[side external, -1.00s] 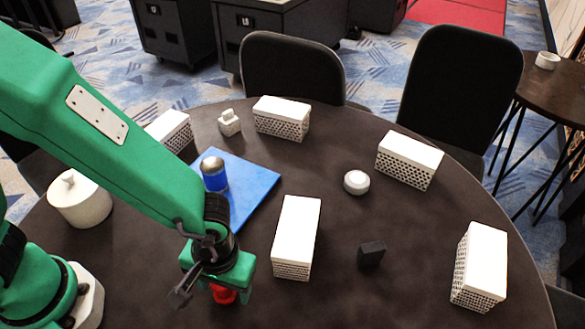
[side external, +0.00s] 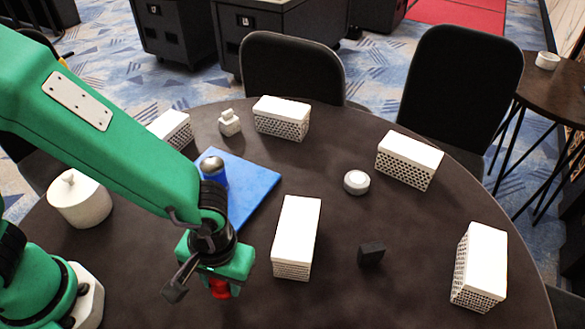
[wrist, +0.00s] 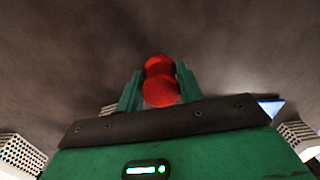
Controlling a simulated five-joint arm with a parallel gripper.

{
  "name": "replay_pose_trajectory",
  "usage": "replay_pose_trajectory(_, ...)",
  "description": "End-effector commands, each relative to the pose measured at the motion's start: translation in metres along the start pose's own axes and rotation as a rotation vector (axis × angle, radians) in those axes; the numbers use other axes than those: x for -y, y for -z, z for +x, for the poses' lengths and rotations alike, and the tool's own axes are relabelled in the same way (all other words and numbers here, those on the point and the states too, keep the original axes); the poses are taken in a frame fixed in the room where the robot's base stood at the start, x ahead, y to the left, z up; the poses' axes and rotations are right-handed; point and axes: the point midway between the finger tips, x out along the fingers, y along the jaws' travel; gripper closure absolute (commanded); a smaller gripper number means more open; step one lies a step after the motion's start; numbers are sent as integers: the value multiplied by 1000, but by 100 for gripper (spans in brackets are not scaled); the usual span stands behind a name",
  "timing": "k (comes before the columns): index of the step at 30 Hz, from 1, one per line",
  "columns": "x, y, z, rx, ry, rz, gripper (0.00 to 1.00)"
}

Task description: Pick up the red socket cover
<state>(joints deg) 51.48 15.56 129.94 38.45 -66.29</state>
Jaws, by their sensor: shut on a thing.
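The red socket cover (wrist: 160,88) sits between the two green fingers of my gripper (wrist: 158,92) in the wrist view. It looks like a rounded piece with a second rounded end. In the side view the red socket cover (side external: 220,288) shows just below my green gripper (side external: 218,284), partly hidden by it. My gripper is shut on it, over the near left part of the dark round table (side external: 345,305). I cannot tell exactly how high above the table it is.
A white perforated box (side external: 297,235) stands right of my gripper. A blue mat (side external: 255,185) with a blue silver-topped cylinder (side external: 213,172) lies behind. The front table is clear.

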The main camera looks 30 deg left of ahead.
Motion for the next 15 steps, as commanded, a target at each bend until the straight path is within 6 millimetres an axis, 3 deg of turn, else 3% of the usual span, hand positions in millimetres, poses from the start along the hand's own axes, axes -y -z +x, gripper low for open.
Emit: replay_pose_trajectory(15,4,-2,-68,-1,-3,0,85)
